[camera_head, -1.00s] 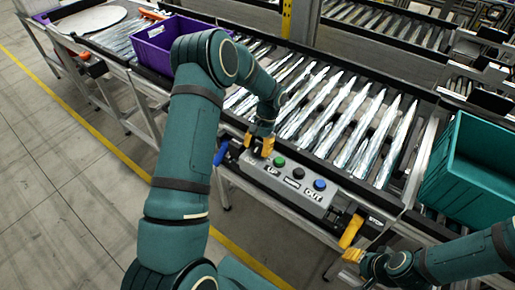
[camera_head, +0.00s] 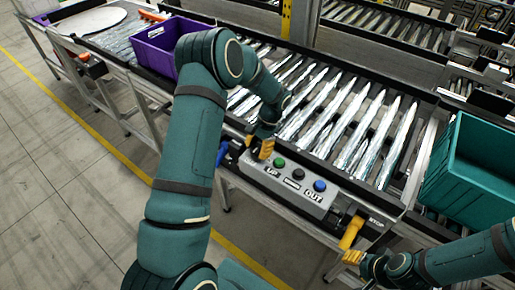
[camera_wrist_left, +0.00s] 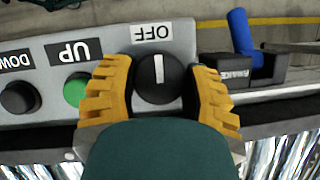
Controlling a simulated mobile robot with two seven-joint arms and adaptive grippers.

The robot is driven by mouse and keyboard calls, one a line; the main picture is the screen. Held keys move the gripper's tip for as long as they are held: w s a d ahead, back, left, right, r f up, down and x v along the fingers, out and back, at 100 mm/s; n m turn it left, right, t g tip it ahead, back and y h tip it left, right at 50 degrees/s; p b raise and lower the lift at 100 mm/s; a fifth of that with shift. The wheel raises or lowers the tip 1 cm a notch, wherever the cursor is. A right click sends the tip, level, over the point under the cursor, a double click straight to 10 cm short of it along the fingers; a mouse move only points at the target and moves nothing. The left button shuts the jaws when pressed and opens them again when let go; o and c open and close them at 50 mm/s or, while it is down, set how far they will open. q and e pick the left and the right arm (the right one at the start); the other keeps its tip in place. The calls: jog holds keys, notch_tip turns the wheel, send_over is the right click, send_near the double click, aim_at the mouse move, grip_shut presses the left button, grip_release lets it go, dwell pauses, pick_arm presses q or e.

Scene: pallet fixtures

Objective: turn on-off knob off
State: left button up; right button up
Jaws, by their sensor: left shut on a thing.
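The on-off knob (camera_wrist_left: 158,78) is a round black dial with a white line, on a grey control panel (camera_wrist_left: 110,38). Its white line points toward the OFF label (camera_wrist_left: 152,32) in the left wrist view. My left gripper (camera_wrist_left: 158,90) has its yellow fingers on both sides of the knob and is shut on it. In the head view the left gripper (camera_head: 260,148) is at the panel's left end and hides the knob.
The panel also has a green button (camera_head: 278,162), a black button (camera_head: 299,173) and a blue button (camera_head: 320,185). A blue lever (camera_wrist_left: 240,32) is beside it. A purple bin (camera_head: 158,48) and teal bin (camera_head: 470,170) stand on the conveyor.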

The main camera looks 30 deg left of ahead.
pick_arm(q)
jog(key=o, duration=0.9)
jog(key=shift+r, duration=0.1)
jog(key=v, duration=1.2)
